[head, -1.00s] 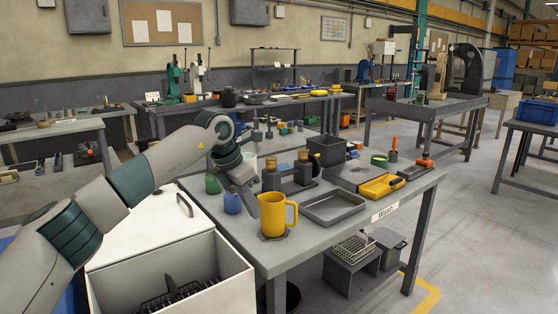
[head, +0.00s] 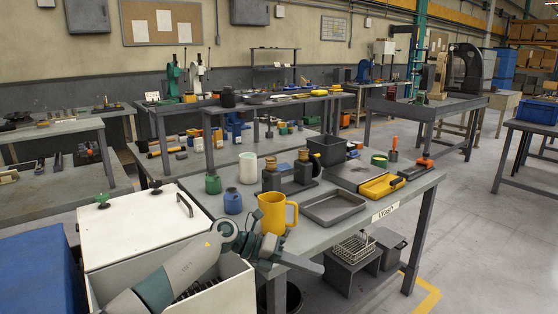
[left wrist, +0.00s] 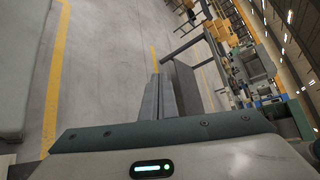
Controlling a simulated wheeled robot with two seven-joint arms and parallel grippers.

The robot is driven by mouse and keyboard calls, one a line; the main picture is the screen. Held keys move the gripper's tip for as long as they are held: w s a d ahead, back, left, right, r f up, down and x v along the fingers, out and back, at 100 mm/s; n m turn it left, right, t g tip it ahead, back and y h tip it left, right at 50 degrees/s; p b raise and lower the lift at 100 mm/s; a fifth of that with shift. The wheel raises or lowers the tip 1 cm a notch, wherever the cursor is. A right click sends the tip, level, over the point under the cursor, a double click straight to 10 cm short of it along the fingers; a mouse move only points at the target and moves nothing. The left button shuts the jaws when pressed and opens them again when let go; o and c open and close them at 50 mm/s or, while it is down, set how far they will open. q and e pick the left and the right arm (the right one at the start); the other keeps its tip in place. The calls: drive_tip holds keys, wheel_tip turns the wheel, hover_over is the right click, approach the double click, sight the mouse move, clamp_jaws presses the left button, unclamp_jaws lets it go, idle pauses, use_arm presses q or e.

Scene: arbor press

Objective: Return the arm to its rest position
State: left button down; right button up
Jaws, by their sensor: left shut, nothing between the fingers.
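My left arm (head: 180,272) comes in from the bottom left, over the open white bin. My left gripper (head: 316,267) is in front of the wash bench's near edge, below the yellow pitcher (head: 272,212), and points right. It is shut and empty. In the left wrist view its fingers (left wrist: 159,95) lie together with nothing between them, seen against the grey floor. The pitcher stands on the bench, apart from the fingers. My right gripper is in neither view.
The wash bench (head: 342,233) carries a grey tray (head: 334,207), a blue jug (head: 232,203), a green jug (head: 213,184) and a white cup (head: 248,168). A white bin (head: 135,228) stands left of it. The floor (head: 480,240) to the right is clear.

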use_arm(q)
drive_tip(key=s+a+f+n+t+y, duration=0.1)
drive_tip(key=s+a+f+n+t, duration=0.3)
drive_tip(key=f+n, duration=0.65)
drive_tip(key=s+a+f+n+t+y, duration=0.15)
drive_tip(key=a+f+n+t, duration=0.35)
drive_tip(key=f+n, duration=0.55)
drive_tip(key=s+a+f+n+t+y, duration=0.25)
drive_tip(key=a+f+n+t, duration=0.2)
drive_tip(key=f+n, duration=0.6)
drive_tip(key=s+a+f+n+g+y, duration=0.2)
drive_tip(key=s+a+f+n, duration=0.1)
drive_tip(key=s+f, duration=0.7)
drive_tip(key=s+a+f+n+g+y, duration=0.2)
drive_tip(key=s+a+f, duration=0.2)
drive_tip(key=s+f, duration=0.5)
drive_tip(key=s+a+f+n+g+y, duration=0.2)
drive_tip(key=s+f, duration=0.8)
drive_tip(key=s, duration=0.5)
drive_tip(key=shift+a+f+n, duration=0.3)
drive_tip(key=shift+a+n, duration=0.55)
drive_tip(key=shift+a, duration=0.35)
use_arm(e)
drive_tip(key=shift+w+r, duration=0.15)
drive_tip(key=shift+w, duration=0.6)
